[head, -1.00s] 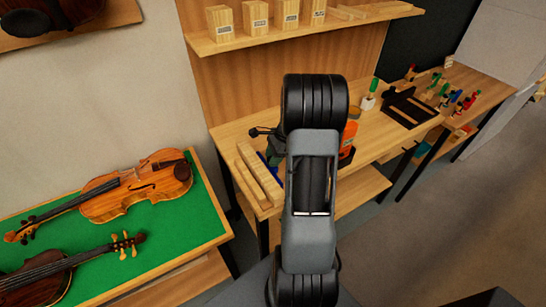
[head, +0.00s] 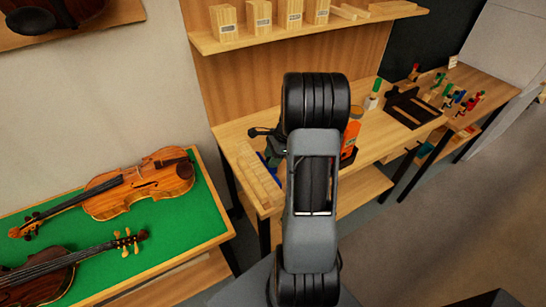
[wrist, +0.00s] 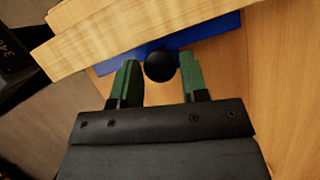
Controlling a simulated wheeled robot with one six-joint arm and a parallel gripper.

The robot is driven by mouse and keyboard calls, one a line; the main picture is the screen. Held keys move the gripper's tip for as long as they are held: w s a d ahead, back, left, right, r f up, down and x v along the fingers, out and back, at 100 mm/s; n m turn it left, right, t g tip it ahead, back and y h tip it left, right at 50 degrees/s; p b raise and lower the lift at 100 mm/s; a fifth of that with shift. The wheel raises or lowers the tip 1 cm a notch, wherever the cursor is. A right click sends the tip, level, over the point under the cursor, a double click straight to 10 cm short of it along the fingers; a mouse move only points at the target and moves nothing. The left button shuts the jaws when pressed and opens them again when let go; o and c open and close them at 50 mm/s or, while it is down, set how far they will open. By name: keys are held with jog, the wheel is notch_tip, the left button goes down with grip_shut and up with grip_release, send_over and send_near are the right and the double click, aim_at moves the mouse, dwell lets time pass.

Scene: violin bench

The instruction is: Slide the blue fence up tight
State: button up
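The blue fence (wrist: 205,34) lies along the edge of a pale wooden bar (wrist: 150,32) in the wrist view, with no clear gap seen between them. A round black knob (wrist: 160,66) stands on the fence's near side. My gripper (wrist: 160,80) has two green fingers, spread apart, one on each side of the knob; I cannot tell whether either touches it. In the head view a little of the blue fence (head: 271,168) shows beside the pale wooden bars (head: 258,178), which lie close side by side. My arm hides much of the bench there.
The workbench (head: 372,142) carries an orange item (head: 351,138) and a black rack (head: 414,108) to the right. Violins (head: 140,185) lie on a green-topped table (head: 185,235) at left. A shelf (head: 375,18) with wooden blocks is above.

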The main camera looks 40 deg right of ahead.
jog(key=o, duration=0.3)
jog(key=v, duration=1.3)
jog(key=shift+r+b, duration=0.4)
jog(key=shift+b, duration=0.05)
jog(key=shift+s, duration=0.1)
